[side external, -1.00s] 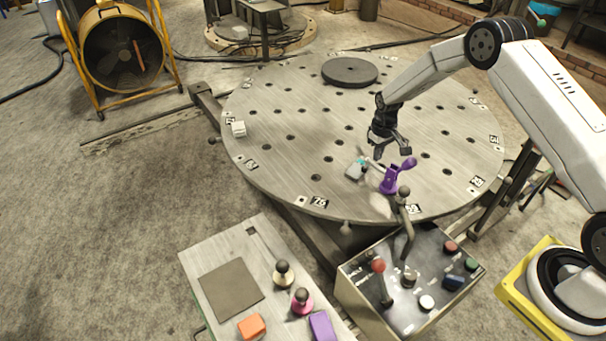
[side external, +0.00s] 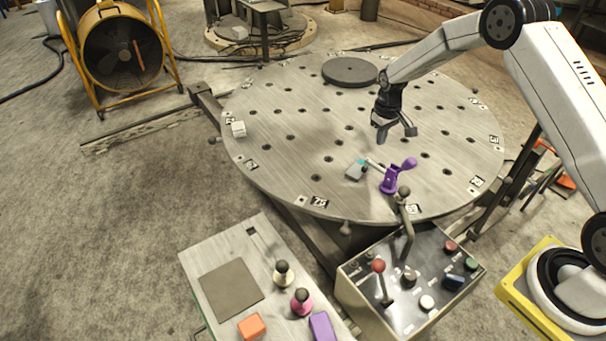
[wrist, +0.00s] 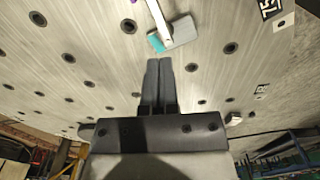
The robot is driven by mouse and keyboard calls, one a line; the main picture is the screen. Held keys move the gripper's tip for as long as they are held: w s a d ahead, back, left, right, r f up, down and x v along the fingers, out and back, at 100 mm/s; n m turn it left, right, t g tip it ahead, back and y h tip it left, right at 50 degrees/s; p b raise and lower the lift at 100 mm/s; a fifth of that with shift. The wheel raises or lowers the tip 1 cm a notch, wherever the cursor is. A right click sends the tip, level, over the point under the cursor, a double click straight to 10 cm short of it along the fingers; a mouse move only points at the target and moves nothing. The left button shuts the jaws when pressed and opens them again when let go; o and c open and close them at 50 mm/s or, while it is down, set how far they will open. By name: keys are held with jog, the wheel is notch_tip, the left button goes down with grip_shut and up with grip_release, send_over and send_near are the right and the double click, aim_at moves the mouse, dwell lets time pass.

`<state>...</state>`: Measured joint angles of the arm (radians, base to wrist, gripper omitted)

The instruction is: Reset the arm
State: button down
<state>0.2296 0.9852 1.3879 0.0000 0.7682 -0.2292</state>
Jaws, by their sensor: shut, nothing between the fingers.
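My gripper (side external: 396,135) hangs above the round metal table (side external: 290,175), clear of its surface. In the wrist view its two fingers (wrist: 158,72) are together with nothing between them. A grey block with a teal part (side external: 355,171) lies on the table, below and to the left of the gripper in the side view. It also shows just beyond the fingertips in the wrist view (wrist: 180,33). A purple clamp-like piece (side external: 397,177) stands beside it. A light bar runs between the two.
A dark disc (side external: 350,71) lies at the table's back and a white block (side external: 238,129) at its left edge. A control box (side external: 410,290) with levers and a side bench (side external: 195,262) with knobs and blocks stand in front. A yellow fan (side external: 122,55) is back left.

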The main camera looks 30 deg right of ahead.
jog(key=shift+r, duration=0.6)
jog(key=s+a+r+t, duration=0.1)
jog(key=s+a+r, duration=0.7)
jog(key=s+r, duration=0.15)
jog(key=s+a+r, duration=0.1)
jog(key=s+a, duration=0.1)
jog(key=s, duration=0.5)
jog(key=s+a+r+t, duration=0.1)
jog(key=s+a, duration=0.1)
jog(key=s, duration=0.6)
jog(key=shift+a+t, duration=0.15)
jog(key=shift+t, duration=0.15)
jog(key=shift+w, duration=0.1)
